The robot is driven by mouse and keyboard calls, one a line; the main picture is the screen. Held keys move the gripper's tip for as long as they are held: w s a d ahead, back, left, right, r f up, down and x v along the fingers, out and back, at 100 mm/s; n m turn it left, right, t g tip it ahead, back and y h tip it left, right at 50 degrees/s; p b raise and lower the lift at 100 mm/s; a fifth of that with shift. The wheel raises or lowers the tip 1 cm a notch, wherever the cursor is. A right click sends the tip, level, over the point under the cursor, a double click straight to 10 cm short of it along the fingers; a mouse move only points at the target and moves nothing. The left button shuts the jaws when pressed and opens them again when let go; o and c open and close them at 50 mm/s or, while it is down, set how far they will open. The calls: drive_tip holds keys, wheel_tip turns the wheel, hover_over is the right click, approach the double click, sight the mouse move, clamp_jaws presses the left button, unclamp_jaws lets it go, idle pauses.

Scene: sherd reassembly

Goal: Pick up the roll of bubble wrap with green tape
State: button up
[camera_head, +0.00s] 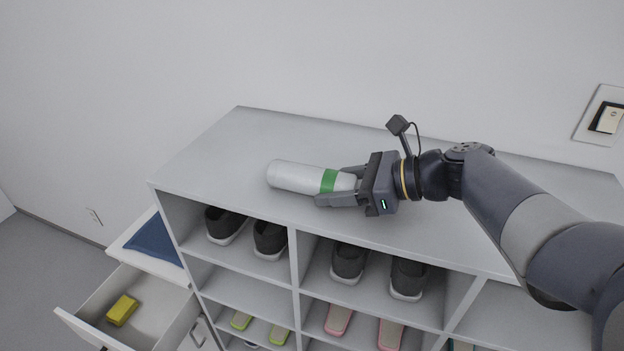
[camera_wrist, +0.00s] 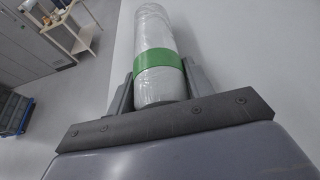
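The roll of bubble wrap (camera_head: 296,177) is a whitish cylinder with a band of green tape (camera_head: 328,181) near its right end. It lies on its side at the top of the white shelf unit (camera_head: 240,135); whether it touches the top or is slightly raised cannot be told. My gripper (camera_head: 340,187) has one finger on each side of the roll's right end, just past the tape. In the wrist view, the roll (camera_wrist: 153,30) stretches away between the fingers (camera_wrist: 157,80), which sit against its sides with no clear gap. The gripper appears shut on it.
Dark shoes (camera_head: 270,238) and colourful slippers (camera_head: 338,320) fill compartments below the top. An open drawer (camera_head: 95,305) with a yellow object (camera_head: 122,310) is at lower left, beside a blue cushion (camera_head: 153,243). The wall stands close behind. The top left of the roll is clear.

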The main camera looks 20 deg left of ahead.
drive_tip(key=c, duration=0.6)
